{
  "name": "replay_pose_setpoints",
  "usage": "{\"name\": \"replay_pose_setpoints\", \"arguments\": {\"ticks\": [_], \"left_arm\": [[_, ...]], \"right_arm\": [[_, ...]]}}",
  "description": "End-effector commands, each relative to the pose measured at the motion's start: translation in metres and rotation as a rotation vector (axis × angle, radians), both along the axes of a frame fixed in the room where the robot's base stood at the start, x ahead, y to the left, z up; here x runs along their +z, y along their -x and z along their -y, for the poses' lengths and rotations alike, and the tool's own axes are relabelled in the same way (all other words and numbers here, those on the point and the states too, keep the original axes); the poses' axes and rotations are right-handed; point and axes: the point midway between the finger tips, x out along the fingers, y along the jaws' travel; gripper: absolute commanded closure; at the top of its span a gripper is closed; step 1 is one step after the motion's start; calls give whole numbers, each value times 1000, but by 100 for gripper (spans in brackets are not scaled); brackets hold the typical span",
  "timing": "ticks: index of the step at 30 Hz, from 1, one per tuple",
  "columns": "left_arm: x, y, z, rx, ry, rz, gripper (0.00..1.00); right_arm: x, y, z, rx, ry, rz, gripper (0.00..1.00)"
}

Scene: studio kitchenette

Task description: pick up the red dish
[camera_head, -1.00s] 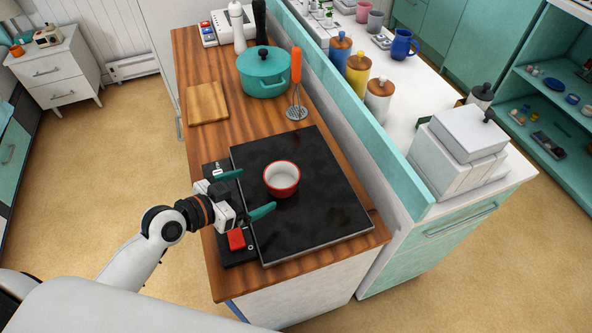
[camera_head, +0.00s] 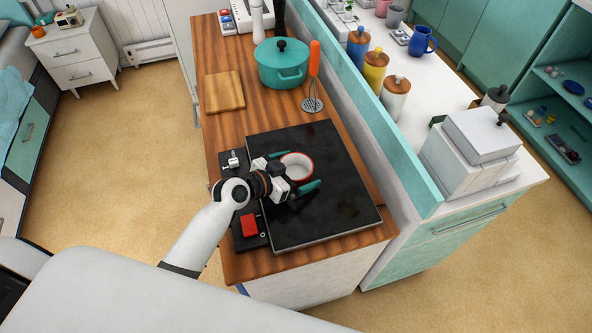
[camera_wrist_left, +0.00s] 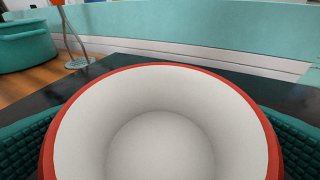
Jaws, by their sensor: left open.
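The red dish (camera_head: 298,166), a small round bowl with a red rim and white inside, stands upright on the black cooktop (camera_head: 340,210). In the left wrist view the dish (camera_wrist_left: 160,125) fills the lower middle. My left gripper (camera_head: 297,172) is open, with its teal fingers on either side of the dish. Both finger pads show at the left and right edges of the wrist view, beside the rim. The head view shows the gripper body hiding the near side of the dish. I cannot tell whether the pads touch it. My right gripper is not in view.
A teal partition (camera_head: 385,130) runs along the right. The cooktop's right part is clear.

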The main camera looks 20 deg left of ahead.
Motion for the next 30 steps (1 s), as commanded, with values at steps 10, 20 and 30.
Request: {"name": "replay_pose_setpoints", "arguments": {"ticks": [10,20,30], "left_arm": [[0,0,0,0,0,0,31],[1,0,0,0,0,1,55],[52,0,0,-2,-1,8,56]], "right_arm": [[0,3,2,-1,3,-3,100],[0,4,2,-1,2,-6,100],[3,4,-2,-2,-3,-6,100]]}}
